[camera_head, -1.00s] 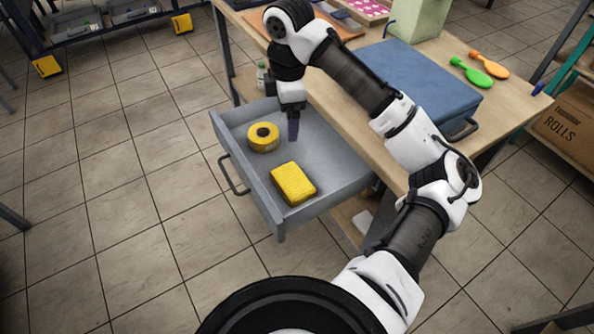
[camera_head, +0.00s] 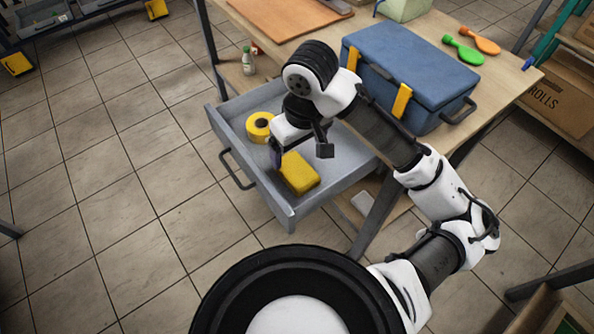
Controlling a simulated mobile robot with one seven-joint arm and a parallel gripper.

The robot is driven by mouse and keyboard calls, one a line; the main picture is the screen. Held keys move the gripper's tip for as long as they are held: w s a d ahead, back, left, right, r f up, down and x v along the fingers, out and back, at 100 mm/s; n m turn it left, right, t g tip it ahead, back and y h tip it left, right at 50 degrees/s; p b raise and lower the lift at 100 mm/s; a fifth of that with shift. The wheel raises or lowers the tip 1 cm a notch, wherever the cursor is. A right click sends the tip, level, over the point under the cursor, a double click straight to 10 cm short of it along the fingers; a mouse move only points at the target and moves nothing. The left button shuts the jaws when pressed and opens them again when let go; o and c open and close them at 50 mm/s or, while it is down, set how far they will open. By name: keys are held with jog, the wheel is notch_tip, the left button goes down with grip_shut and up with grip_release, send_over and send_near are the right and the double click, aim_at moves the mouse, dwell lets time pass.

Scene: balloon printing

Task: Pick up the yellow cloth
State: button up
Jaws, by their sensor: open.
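The yellow cloth (camera_head: 300,174) is a folded, block-shaped yellow thing lying in the open grey drawer (camera_head: 338,172), near its front. My gripper (camera_head: 298,151) is open over the drawer, with its fingers above and just behind the cloth. One finger shows to the left and one to the right of the cloth's back edge. The gripper hides part of the cloth's far side. I cannot tell whether the fingers touch it.
A yellow tape roll (camera_head: 260,127) lies in the drawer, left of my gripper. The drawer walls stand close around. A blue toolbox (camera_head: 425,75), a brown board (camera_head: 290,18) and green and orange spoon-like things (camera_head: 467,52) are on the wooden table. A small bottle (camera_head: 247,60) stands behind the drawer.

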aim_at(297, 169)
jog(key=f, duration=0.3)
jog(key=f+b, duration=0.1)
jog(key=f, duration=0.2)
jog(key=w+f, duration=0.1)
jog(key=f, duration=0.2)
jog(key=shift+w+a+f, duration=0.1)
jog(key=shift+a, duration=0.05)
jog(key=c, duration=1.1)
jog(key=shift+o, duration=0.2)
